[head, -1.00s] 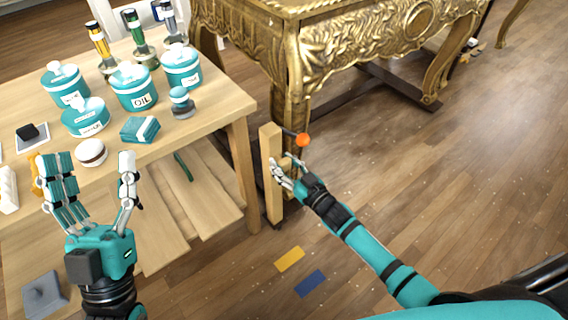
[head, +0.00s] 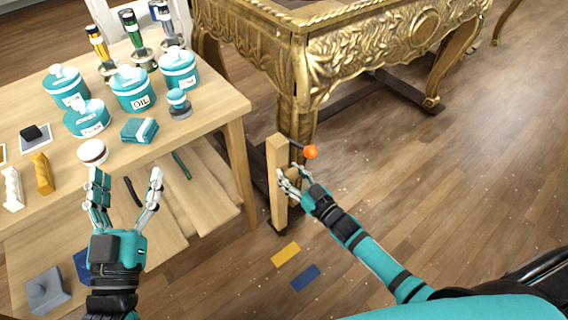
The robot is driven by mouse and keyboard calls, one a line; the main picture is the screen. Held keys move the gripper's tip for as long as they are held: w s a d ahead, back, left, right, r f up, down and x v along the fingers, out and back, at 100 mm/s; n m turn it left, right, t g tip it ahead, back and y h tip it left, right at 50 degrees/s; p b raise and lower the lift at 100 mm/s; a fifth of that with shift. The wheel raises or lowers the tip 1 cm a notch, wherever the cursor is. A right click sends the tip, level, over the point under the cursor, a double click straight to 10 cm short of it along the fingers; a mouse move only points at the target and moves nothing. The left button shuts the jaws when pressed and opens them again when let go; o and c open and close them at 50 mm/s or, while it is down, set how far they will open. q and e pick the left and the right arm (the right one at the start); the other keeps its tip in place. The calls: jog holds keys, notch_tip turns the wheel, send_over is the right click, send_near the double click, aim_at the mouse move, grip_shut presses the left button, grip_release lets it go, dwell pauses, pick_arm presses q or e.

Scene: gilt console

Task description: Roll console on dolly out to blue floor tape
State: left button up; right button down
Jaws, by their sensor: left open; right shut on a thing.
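The gilt console (head: 375,55) is an ornate gold table with carved legs. It stands on a dark dolly (head: 408,92) with low beams. A pale wooden upright (head: 277,180) stands at the dolly's near corner, beside a dark rod with an orange knob (head: 310,152). My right gripper (head: 287,184) is shut on the upright; its fingers partly hide it. The blue floor tape (head: 305,278) is a short strip on the floor below my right gripper. My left gripper (head: 126,180) is open and empty, in front of the workbench.
A wooden workbench (head: 215,118) on the left bears teal jars (head: 134,92), brushes and small blocks, close to the console's near leg. A yellow tape strip (head: 286,254) lies beside the blue one. The floor to the right is clear.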

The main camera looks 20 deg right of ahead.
jog(key=p+v, duration=0.1)
jog(key=v, duration=0.3)
jog(key=shift+s+d+r+p, duration=0.1)
jog(key=shift+s+r+p, duration=0.05)
jog(key=shift+s+p, duration=0.2)
pick_arm(q)
jog(key=s+a+f+g+y+p, duration=0.1)
jog(key=s+f+g+y, duration=0.1)
jog(key=f+g, duration=0.4)
jog(key=s+a+f+g+y+p, duration=0.1)
jog(key=s+a+f+g, duration=0.15)
jog(key=f, duration=0.45)
jog(key=s+a+f+g+y+p, duration=0.1)
jog(key=s+f+g, duration=0.2)
jog(key=s, duration=0.3)
jog(key=s+a+f+g+y+p, duration=0.1)
jog(key=s+a+f+g, duration=0.1)
jog(key=s+g, duration=0.3)
jog(key=shift+s+a+f+n+p, duration=0.3)
jog(key=shift+s+f+n, duration=0.15)
jog(key=shift+f, duration=0.35)
pick_arm(e)
jog(key=v, duration=1.4)
pick_arm(q)
jog(key=shift+g, duration=0.25)
pick_arm(e)
jog(key=c, duration=0.8)
grip_release()
jog(key=shift+w, duration=0.1)
jog(key=shift+o, duration=0.2)
